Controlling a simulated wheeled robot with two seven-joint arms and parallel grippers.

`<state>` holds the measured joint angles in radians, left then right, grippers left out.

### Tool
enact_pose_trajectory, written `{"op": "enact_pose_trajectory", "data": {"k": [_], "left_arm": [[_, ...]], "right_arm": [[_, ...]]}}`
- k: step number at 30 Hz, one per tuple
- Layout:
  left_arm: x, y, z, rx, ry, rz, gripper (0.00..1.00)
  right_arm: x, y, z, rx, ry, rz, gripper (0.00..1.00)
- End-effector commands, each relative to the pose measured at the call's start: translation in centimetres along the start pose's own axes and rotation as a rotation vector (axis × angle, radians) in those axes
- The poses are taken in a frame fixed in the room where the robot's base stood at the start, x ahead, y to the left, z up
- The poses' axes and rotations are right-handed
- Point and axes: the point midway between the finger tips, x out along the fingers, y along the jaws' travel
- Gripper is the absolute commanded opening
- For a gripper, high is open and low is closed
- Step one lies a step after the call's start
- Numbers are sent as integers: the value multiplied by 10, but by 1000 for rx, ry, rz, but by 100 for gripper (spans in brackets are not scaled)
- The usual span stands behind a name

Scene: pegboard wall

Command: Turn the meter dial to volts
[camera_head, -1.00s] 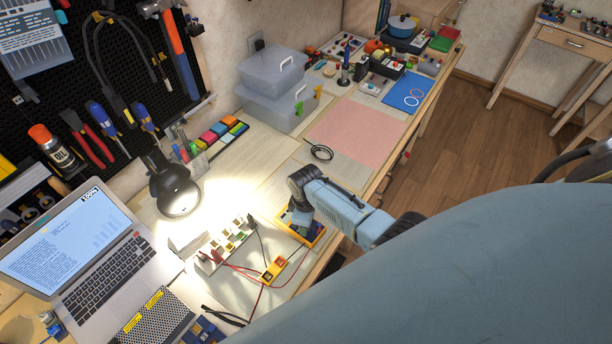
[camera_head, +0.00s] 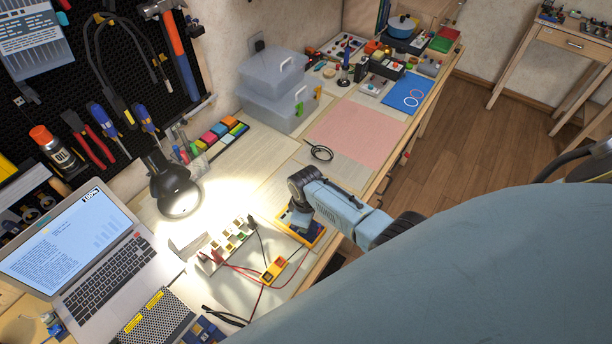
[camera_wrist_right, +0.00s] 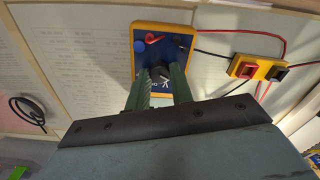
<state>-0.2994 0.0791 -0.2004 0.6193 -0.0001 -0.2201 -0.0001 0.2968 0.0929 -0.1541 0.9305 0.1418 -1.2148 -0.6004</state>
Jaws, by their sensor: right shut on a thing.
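The meter is a blue-faced box with a yellow rim (camera_wrist_right: 137,32). It lies on the bench and shows in the head view (camera_head: 316,240), partly hidden under my right arm. Its black dial (camera_wrist_right: 161,73) sits between the green fingers of my right gripper (camera_wrist_right: 162,80), which is shut on it from above. The fingers hide part of the dial and its markings, so I cannot read the setting. In the head view my right gripper (camera_head: 298,214) is over the meter. My left gripper is not in view.
A small yellow block with red and black parts (camera_head: 273,269) lies beside the meter, with red and black leads. A white terminal strip (camera_head: 225,243), a lit lamp (camera_head: 172,190) and a laptop (camera_head: 75,245) stand to the left.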

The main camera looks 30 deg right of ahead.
Motion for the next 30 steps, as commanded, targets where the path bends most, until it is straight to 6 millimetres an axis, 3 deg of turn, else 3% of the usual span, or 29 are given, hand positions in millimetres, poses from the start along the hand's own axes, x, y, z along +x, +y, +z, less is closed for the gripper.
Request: {"op": "enact_pose_trajectory", "data": {"k": [18,30], "left_arm": [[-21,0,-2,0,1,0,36],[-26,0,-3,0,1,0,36]], "right_arm": [[-1,-1,0,481,-1,-2,0],[0,0,0,682,-1,-1,0]]}}
